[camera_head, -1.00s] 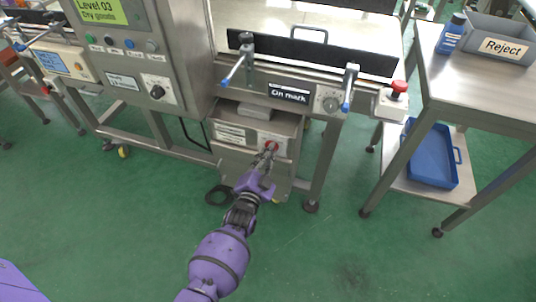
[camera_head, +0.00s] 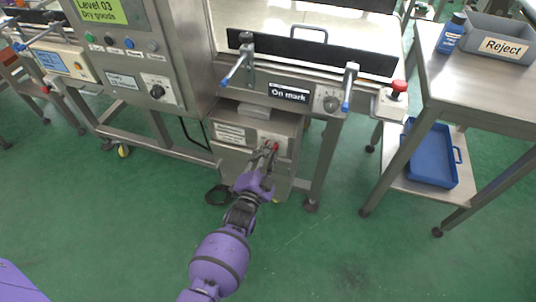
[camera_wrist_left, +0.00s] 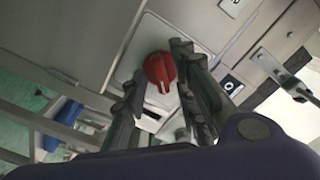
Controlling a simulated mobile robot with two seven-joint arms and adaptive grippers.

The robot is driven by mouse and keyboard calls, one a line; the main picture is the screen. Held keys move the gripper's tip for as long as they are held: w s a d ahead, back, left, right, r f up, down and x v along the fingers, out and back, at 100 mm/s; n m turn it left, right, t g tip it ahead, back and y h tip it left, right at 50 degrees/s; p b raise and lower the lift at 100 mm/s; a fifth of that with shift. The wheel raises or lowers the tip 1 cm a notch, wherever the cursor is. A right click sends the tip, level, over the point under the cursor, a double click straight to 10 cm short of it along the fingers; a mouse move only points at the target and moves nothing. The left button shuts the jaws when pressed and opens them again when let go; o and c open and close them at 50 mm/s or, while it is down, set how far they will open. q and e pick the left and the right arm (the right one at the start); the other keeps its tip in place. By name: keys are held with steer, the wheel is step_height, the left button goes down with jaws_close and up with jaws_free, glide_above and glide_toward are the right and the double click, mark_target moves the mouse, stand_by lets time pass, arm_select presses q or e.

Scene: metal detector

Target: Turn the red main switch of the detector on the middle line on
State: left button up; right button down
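The red main switch (camera_head: 276,147) is a round red knob on the front of a steel cabinet (camera_head: 229,160) under the middle line. My left gripper (camera_head: 268,151) is in front of it, its fingers pointing at the knob and partly hiding it. In the left wrist view the red knob (camera_wrist_left: 160,70) sits on a pale plate, with a white mark on its face. The fingers of my left gripper (camera_wrist_left: 155,85) are apart, one on each side of the knob; I cannot tell whether either touches it. My right gripper is not in view.
A control panel (camera_head: 135,50) stands at left. A steel table (camera_head: 480,85) with a reject bin (camera_head: 503,40) stands at right. The green floor in front is clear.

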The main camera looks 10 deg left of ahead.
arm_select(q)
steer(key=s, duration=1.2)
steer(key=shift+a, duration=0.4)
